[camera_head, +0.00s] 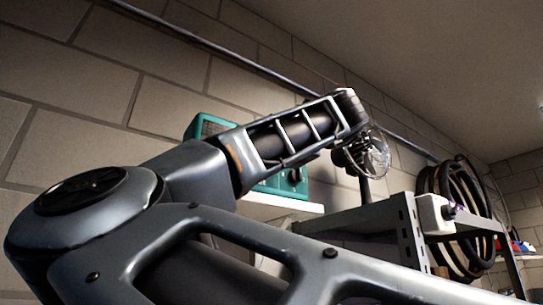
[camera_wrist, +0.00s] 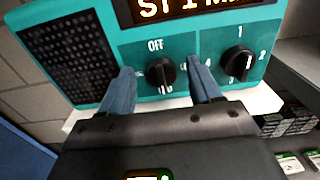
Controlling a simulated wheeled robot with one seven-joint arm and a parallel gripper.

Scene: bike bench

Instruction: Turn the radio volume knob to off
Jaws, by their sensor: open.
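The teal radio (camera_wrist: 180,48) fills the upper wrist view, with a dark speaker grille on its left and a lit display on top. A black knob (camera_wrist: 160,72) sits under the word OFF. A second black knob (camera_wrist: 238,62) with numbers around it is to the right. My gripper (camera_wrist: 161,68) is open, its two blue fingers on either side of the knob under OFF. I cannot tell whether they touch it, or exactly which way its pointer faces.
The radio stands on a white wall shelf (camera_head: 279,203). A fan (camera_head: 366,155) is right of it. A grey metal rack (camera_head: 409,228) and hanging tyres (camera_head: 459,207) are farther right. Several small boxes (camera_wrist: 290,122) lie below right in the wrist view.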

